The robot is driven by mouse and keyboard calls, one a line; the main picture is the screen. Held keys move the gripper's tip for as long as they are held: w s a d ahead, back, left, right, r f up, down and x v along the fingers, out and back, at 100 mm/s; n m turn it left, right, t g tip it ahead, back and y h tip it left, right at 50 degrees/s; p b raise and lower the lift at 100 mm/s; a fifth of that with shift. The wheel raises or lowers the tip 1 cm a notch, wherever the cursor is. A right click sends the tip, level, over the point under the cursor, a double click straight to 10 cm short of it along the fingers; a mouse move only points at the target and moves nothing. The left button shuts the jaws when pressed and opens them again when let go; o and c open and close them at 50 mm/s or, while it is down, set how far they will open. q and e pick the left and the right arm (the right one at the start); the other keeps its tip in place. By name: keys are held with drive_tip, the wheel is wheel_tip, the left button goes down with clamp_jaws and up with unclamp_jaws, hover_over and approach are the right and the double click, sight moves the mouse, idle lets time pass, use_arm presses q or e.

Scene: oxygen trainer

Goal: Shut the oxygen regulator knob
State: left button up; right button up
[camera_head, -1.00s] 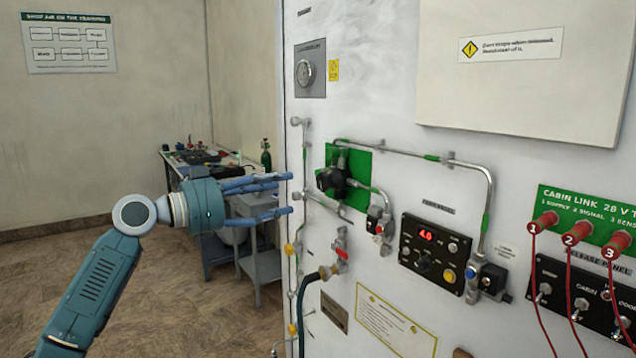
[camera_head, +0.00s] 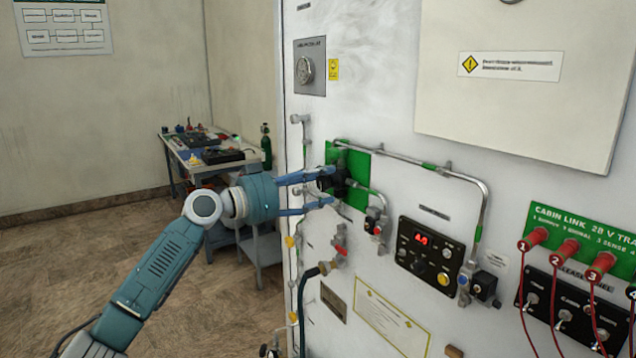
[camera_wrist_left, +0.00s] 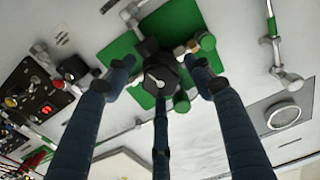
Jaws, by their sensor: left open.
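The oxygen regulator knob is black and sits on a green plate (camera_head: 357,163) on the white wall panel. In the head view the fingers partly hide the knob (camera_head: 326,181). My left gripper (camera_head: 328,188) is open, its blue fingers reaching from the left to either side of the knob. In the left wrist view the black knob (camera_wrist_left: 160,76) with a pale mark on its face lies between the spread fingers of the gripper (camera_wrist_left: 163,80). I cannot tell whether any finger touches it. My right gripper is not in view.
Metal pipes (camera_head: 400,160) run from the green plate across the panel. A red-handled valve (camera_head: 340,249) lies below, and a black box with a red display (camera_head: 421,240) to the right. Red cables (camera_head: 522,290) hang further right. A cluttered workbench (camera_head: 212,158) stands behind my arm.

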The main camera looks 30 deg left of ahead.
use_arm(q)
drive_tip(key=c, duration=1.2)
drive_tip(key=shift+o, duration=0.2)
drive_tip(key=shift+f, duration=0.15)
